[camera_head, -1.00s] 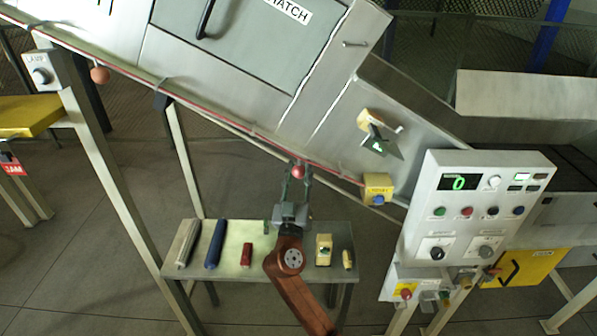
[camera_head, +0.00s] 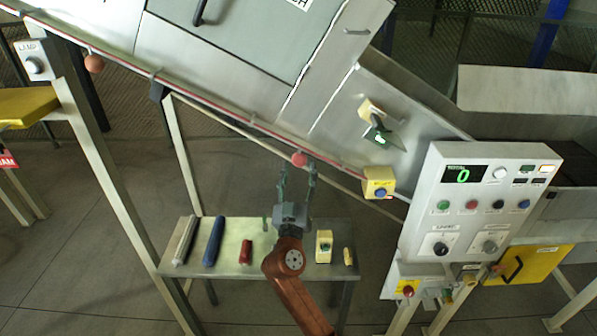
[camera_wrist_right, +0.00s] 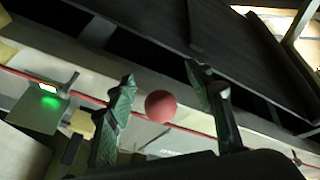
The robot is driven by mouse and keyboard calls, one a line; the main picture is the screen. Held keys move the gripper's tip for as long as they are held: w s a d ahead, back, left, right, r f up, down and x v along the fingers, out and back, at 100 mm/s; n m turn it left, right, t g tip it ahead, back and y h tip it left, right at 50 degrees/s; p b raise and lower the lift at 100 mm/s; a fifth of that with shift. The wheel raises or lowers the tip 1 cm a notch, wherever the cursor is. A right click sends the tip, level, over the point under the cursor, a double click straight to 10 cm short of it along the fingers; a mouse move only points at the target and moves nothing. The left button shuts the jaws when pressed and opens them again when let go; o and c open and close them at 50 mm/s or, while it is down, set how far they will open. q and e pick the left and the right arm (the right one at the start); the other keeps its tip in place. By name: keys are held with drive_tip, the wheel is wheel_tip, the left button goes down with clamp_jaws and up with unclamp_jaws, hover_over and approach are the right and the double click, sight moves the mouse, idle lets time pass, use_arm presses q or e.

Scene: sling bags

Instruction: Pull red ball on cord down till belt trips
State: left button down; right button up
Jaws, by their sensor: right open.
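The red ball (camera_head: 300,159) hangs at the red cord (camera_head: 225,112) that runs along the lower edge of the sloping grey conveyor. My right gripper (camera_head: 298,168) is open and points up from below, with its fingertips on either side of the ball's lower part. In the right wrist view the ball (camera_wrist_right: 160,106) sits between the two spread green fingers, with visible gaps on both sides. The cord passes behind it there. The yellow box with a blue button (camera_head: 379,182) is at the cord's right end, with a small red mark below it. My left gripper is not in view.
A small table (camera_head: 170,256) below carries several rollers and small parts. The control panel (camera_head: 480,218) at right shows a green 0. An orange ball (camera_head: 94,64) hangs farther left along the conveyor edge. A frame leg (camera_head: 180,150) stands left of my right arm.

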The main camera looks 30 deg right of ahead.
drive_tip(key=shift+s, duration=0.1)
drive_tip(key=v, duration=1.2)
